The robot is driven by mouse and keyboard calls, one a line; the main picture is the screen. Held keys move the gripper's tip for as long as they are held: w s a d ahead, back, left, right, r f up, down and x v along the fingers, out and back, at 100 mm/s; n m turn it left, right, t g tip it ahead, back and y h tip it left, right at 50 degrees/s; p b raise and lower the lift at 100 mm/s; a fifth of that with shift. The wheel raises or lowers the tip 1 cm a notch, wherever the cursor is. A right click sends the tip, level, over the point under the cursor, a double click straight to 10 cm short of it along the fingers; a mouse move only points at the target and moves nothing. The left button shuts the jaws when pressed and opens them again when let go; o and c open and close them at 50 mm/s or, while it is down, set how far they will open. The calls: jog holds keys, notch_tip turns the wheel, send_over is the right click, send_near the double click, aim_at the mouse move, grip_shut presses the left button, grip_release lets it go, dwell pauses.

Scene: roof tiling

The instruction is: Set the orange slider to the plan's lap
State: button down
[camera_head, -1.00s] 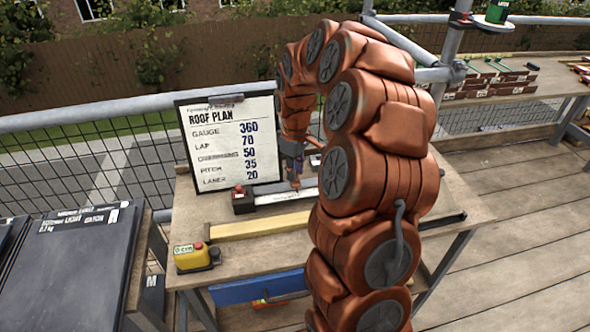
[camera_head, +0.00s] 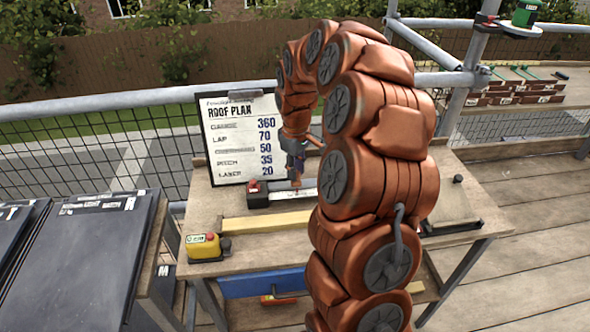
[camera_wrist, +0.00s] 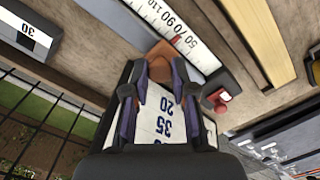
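The roof plan (camera_head: 240,140) stands on a clipboard at the back of the bench and reads gauge 360, lap 70, pitch 35. In front of it lies a white scale (camera_head: 282,194), with a black block and red knob (camera_head: 257,193) at its left end. In the wrist view the scale (camera_wrist: 172,22) shows 50, 70, 90 and 110. My gripper (camera_wrist: 159,70) has its two fingers on either side of the orange slider (camera_wrist: 164,60), seemingly touching it. A red mark (camera_wrist: 178,41) shows at the scale's edge near 70; its exact reading is unclear.
A yellow box with a red button (camera_head: 205,246) sits at the bench's front left. A yellow strip (camera_head: 265,222) lies across the bench before the scale. Dark panels (camera_head: 75,255) are stacked at left.

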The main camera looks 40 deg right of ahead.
jog(key=c, duration=0.9)
grip_release()
jog(key=shift+c, duration=0.2)
notch_tip(320, 180, up, 12)
jog(key=shift+a, duration=0.1)
